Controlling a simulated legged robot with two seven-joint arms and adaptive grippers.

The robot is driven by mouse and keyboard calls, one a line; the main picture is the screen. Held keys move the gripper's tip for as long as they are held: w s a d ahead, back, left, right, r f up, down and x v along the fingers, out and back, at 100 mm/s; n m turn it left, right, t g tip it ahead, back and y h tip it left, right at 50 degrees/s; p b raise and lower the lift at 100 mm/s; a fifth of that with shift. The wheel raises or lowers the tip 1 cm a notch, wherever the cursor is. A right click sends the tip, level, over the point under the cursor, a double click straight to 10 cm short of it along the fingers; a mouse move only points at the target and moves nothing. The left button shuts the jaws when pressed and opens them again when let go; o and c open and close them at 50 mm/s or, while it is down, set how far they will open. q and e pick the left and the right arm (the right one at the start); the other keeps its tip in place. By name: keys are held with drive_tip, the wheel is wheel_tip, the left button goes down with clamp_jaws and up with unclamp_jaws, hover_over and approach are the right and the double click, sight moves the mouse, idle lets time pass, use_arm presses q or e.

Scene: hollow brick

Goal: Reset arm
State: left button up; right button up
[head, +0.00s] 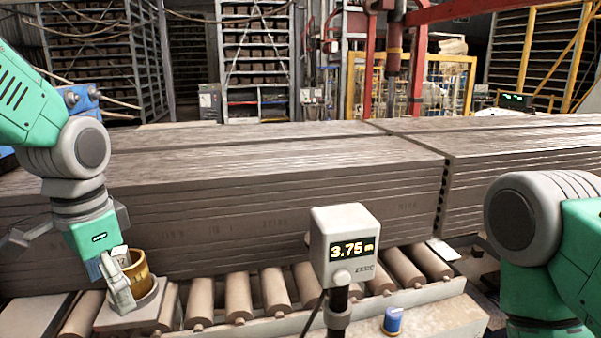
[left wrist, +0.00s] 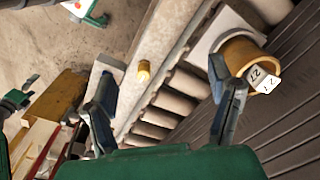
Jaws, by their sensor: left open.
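My left gripper (head: 108,278) is at the lower left in the head view, beside a brass-coloured cup (head: 138,268) on a pale plate. In the left wrist view its two dark fingers (left wrist: 162,76) are spread apart, with nothing held between them. The cup (left wrist: 236,56) stands beyond the right-hand finger, which overlaps it slightly in the picture; I cannot tell whether they touch. A white tag marked 27 (left wrist: 262,76) sticks out of the cup. My right arm shows at the right of the head view, but its gripper cannot be made out.
Long stacks of grey hollow bricks (head: 270,190) lie across the middle. A roller conveyor (head: 238,298) runs in front of them. A display post reading 3.75 m (head: 345,245) stands at the centre front, with a blue-topped knob (head: 393,320) beside it. Racks and red machinery stand behind.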

use_arm(q)
drive_tip(key=s+f+n, duration=0.2)
drive_tip(key=s+f, duration=0.1)
drive_tip(key=f, duration=0.9)
drive_tip(key=s+f+n, duration=0.2)
drive_tip(key=s+f, duration=0.2)
drive_tip(key=f, duration=0.8)
drive_tip(key=s+a+f+n, duration=0.1)
drive_tip(key=s+f+n, duration=0.1)
drive_tip(key=s+f, duration=0.55)
drive_tip(key=s+a+f+n, duration=0.1)
drive_tip(key=s+f, duration=0.4)
drive_tip(key=s, duration=0.5)
drive_tip(key=w+d+f+b, duration=0.1)
drive_tip(key=w+f+b, duration=0.2)
drive_tip(key=f+b, duration=1.2)
drive_tip(key=shift+f+m+b, duration=0.2)
drive_tip(key=shift+m+b, duration=0.1)
drive_tip(key=shift+b, duration=0.5)
use_arm(e)
wheel_tip(320, 180, down, 17)
drive_tip(key=shift+w+a+r, duration=0.2)
drive_tip(key=shift+w, duration=0.1)
use_arm(q)
drive_tip(key=shift+d, duration=0.2)
use_arm(e)
drive_tip(key=shift+d, duration=0.2)
